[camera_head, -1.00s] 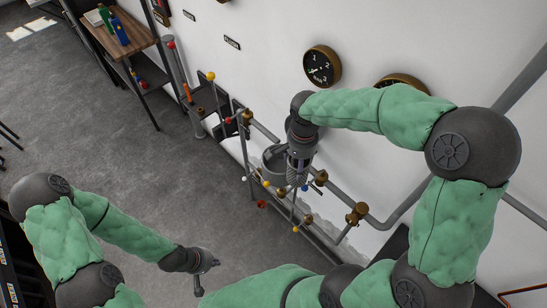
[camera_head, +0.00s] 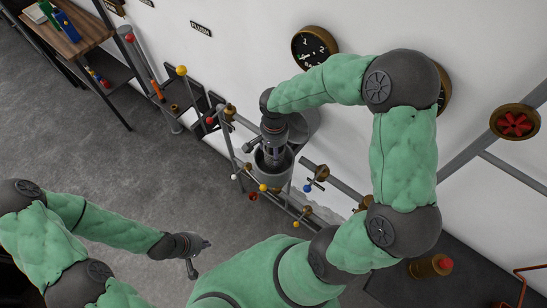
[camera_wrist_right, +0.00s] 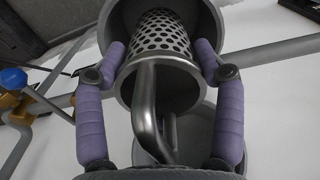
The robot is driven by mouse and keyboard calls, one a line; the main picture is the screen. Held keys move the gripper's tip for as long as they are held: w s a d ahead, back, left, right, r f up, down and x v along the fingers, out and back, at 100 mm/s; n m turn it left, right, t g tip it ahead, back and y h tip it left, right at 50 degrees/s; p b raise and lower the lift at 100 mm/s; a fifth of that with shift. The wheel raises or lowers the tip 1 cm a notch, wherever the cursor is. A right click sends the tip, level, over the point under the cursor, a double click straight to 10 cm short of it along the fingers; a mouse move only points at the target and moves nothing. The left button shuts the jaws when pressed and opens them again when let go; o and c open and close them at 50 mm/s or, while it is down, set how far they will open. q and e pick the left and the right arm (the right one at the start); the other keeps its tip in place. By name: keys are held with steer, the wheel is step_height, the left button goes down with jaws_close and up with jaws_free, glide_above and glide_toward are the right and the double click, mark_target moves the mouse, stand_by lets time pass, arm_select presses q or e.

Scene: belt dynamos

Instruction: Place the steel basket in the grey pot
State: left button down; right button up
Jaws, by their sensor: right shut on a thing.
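The steel basket (camera_wrist_right: 160,38), a perforated cylinder with a bent metal handle (camera_wrist_right: 145,105), shows in the right wrist view between the purple fingers of my right gripper (camera_wrist_right: 160,58). That gripper is shut on the basket. In the head view my right gripper (camera_head: 273,153) points down at the grey pot (camera_head: 261,170), with its lower end within the pot's mouth. The pot's wall shows around the basket in the wrist view. How deep the basket sits is hidden. My left gripper (camera_head: 200,256) hangs empty over the floor, its fingers apart.
Pipes with coloured knobs and brass valves (camera_head: 317,179) run along the wall beside the pot. A grey cylinder (camera_head: 303,124) stands close behind my right gripper. The floor at left is open.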

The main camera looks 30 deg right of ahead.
steer(key=shift+w+f+b, duration=0.15)
steer(key=shift+f+b, duration=0.15)
steer(key=shift+f, duration=2.15)
steer(key=o, duration=1.2)
steer(key=shift+f, duration=0.1)
steer(key=shift+r, duration=0.25)
step_height(320, 180, up, 12)
steer(key=shift+f+p, duration=0.1)
steer(key=shift+p, duration=0.65)
